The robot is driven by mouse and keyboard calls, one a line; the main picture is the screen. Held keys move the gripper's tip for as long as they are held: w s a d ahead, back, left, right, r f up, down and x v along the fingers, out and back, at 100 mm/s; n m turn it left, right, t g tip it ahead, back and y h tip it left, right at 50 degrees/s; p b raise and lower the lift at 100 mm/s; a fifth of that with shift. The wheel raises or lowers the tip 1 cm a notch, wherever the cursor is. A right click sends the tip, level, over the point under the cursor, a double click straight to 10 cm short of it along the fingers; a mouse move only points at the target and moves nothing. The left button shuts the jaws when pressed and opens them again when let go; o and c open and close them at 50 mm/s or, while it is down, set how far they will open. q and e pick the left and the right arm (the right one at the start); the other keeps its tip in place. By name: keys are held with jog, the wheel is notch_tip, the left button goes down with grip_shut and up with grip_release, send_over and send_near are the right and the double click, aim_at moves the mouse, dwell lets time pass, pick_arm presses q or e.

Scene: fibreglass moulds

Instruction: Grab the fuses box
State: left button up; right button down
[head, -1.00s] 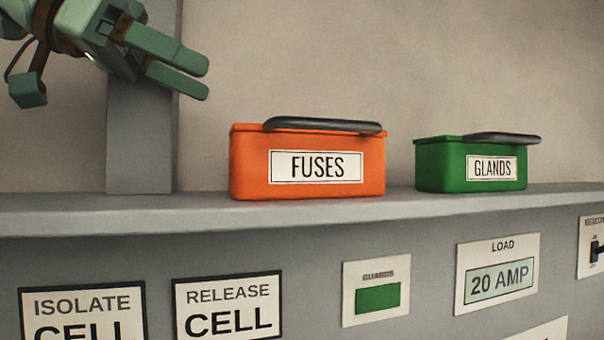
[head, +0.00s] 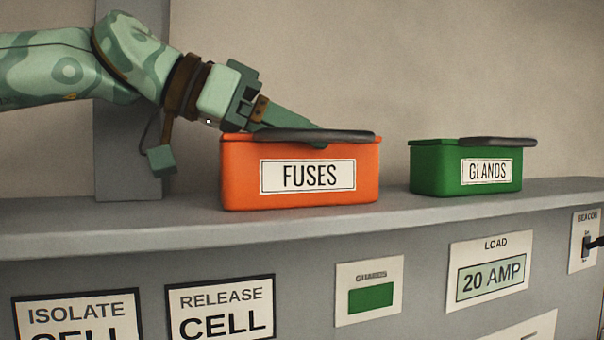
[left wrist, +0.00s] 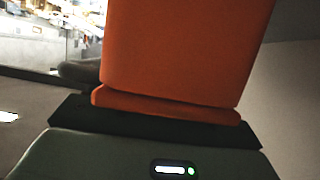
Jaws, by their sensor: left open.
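The fuses box (head: 235,175) is orange with a white FUSES label and a dark handle (head: 345,135) along its top. It stands upright on the grey ledge. My left gripper (head: 306,126) reaches over the box top from the left, its open fingers at the handle. Part of the fingers is hidden by the handle and box, so I cannot tell whether they touch. In the left wrist view the orange box (left wrist: 185,50) fills the middle, close to the gripper. My right gripper is not in view.
A green GLANDS box (head: 435,172) stands on the ledge (head: 120,222) to the right, with a clear gap between the boxes. A grey post (head: 130,170) rises at the left. Label plates and a switch (head: 588,245) are on the panel below.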

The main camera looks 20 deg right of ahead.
pick_arm(q)
jog(key=shift+s+a, duration=0.1)
jog(key=shift+a, duration=0.2)
jog(key=c, duration=1.1)
jog(key=shift+r, duration=0.1)
jog(key=c, duration=0.5)
jog(key=shift+d, duration=0.15)
grip_shut()
jog(key=shift+r, duration=0.1)
